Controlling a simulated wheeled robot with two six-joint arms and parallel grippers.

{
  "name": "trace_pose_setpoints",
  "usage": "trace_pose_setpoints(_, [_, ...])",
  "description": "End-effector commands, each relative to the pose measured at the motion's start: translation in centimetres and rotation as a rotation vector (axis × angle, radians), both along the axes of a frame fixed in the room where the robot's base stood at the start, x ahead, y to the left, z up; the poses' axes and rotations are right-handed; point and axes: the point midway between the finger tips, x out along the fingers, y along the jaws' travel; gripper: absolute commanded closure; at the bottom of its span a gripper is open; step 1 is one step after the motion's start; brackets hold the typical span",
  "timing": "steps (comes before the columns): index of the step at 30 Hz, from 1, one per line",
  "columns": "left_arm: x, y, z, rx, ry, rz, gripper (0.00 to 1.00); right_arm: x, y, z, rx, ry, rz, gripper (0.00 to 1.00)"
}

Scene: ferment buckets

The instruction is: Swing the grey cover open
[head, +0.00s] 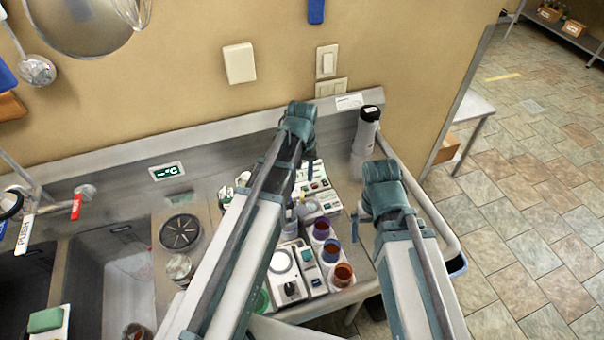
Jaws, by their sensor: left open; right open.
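I cannot pick out a grey cover for certain. A white device with a round pale plate (281,260) stands on the counter, partly hidden behind my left arm. A white unit with green and dark markings (318,192) stands behind it, also partly covered. My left gripper (302,188) hangs over the counter near this unit, open; its fingertips are hard to make out. My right gripper (357,226) is open, right of the unit and near the coloured cups. I see nothing held in either gripper.
A dark bottle with a grey body (366,130) stands at the back right corner. A sink (110,280) and a dark ribbed disc (180,232) lie left.

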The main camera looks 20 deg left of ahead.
Motion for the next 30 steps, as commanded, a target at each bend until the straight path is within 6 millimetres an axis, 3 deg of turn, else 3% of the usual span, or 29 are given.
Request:
trace_pose_setpoints(1, [0.0,0.0,1.6,0.0,0.0,0.0,0.56,0.0,0.0,1.6,0.001,0.0,-0.002,0.01])
trace_pose_setpoints(6, [0.0,0.0,3.3,0.0,0.0,0.0,0.56,0.0,0.0,3.3,0.001,0.0,-0.004,0.01])
trace_pose_setpoints(19, [0.0,0.0,3.6,0.0,0.0,0.0,0.56,0.0,0.0,3.6,0.001,0.001,-0.004,0.01])
trace_pose_setpoints(24, [-0.1,0.1,5.3,0.0,0.0,0.0,0.56,0.0,0.0,5.3,0.001,0.001,-0.003,0.01])
trace_pose_setpoints(30, [-0.1,0.1,4.8,0.0,0.0,-0.001,0.56,0.0,0.0,4.8,0.001,0.001,-0.003,0.01])
